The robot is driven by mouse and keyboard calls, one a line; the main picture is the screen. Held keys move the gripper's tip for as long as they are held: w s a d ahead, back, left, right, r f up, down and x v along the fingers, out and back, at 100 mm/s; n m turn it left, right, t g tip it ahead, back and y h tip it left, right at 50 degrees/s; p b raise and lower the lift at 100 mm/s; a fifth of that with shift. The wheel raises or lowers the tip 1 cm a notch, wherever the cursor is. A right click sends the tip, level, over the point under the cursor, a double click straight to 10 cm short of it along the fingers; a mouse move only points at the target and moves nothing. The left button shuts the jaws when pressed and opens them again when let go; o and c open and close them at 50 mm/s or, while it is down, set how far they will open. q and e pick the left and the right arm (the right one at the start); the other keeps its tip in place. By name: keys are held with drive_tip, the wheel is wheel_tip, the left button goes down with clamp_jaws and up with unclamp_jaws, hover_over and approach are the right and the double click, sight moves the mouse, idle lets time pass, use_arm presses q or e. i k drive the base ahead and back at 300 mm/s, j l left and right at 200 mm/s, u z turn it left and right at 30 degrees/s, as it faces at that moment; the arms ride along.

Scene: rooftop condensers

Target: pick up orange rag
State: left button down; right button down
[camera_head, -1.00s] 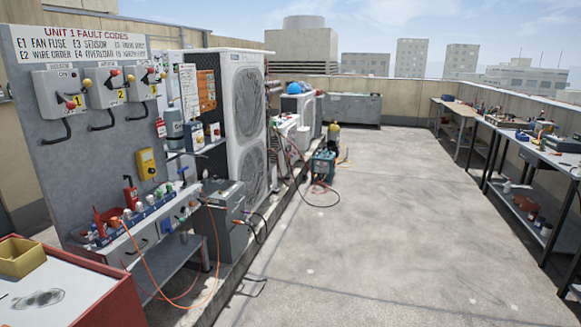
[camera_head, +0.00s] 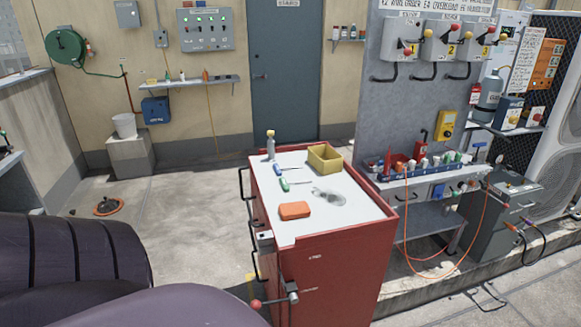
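The orange rag (camera_head: 294,210) lies folded like a small block on the white top of a red tool cabinet (camera_head: 335,265), near its front left edge. It is uncovered, and nothing touches it from above. Dark purple parts of my own arm fill the lower left of the view. Neither of my grippers shows in the view.
A panel with switches (camera_head: 450,50) stands to the right. Concrete floor (camera_head: 190,215) lies open to the left.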

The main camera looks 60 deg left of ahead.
sight(295, 209)
drive_tip(key=u, duration=1.7)
